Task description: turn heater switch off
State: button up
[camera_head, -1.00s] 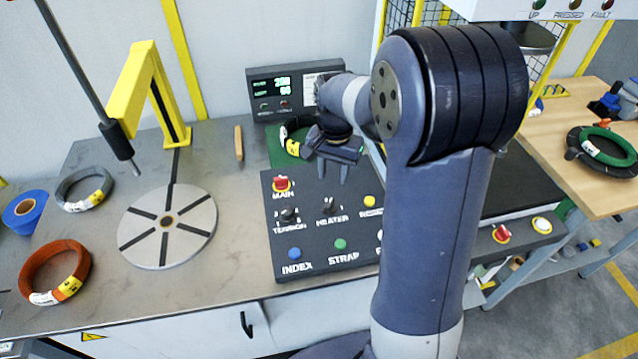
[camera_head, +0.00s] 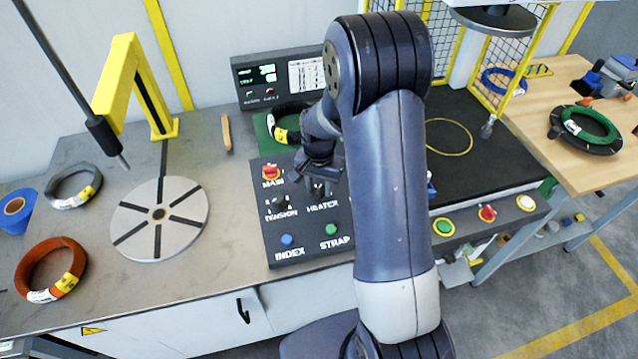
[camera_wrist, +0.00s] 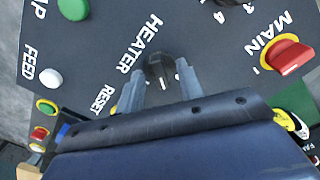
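The heater switch is a black knob (camera_wrist: 160,66) beside the white word HEATER on the dark control panel (camera_head: 262,228). In the wrist view it lies between the fingertips of my gripper (camera_wrist: 160,73). The fingers are apart, one on each side of the knob, with a narrow gap showing. In the head view my gripper (camera_head: 318,187) is low over the panel just above the HEATER label and mostly hides the knob. I cannot tell the knob's setting.
The red MAIN switch (camera_wrist: 288,55) is right of my gripper in the wrist view. The tension knob (camera_head: 279,203) is close by on the left in the head view. A display box (camera_head: 290,80) stands behind. A round slotted plate (camera_head: 160,217) lies to the left.

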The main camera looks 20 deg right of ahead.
jog(key=shift+c, duration=0.4)
grip_shut()
jog(key=shift+n+b, duration=0.3)
jog(key=shift+f+n+b, duration=0.1)
jog(key=shift+n+b, duration=0.5)
jog(key=shift+n, duration=0.4)
jog(key=shift+n+b, duration=0.9)
jog(key=shift+n, duration=1.3)
jog(key=shift+o, duration=0.4)
grip_release()
jog(key=shift+r, duration=0.25)
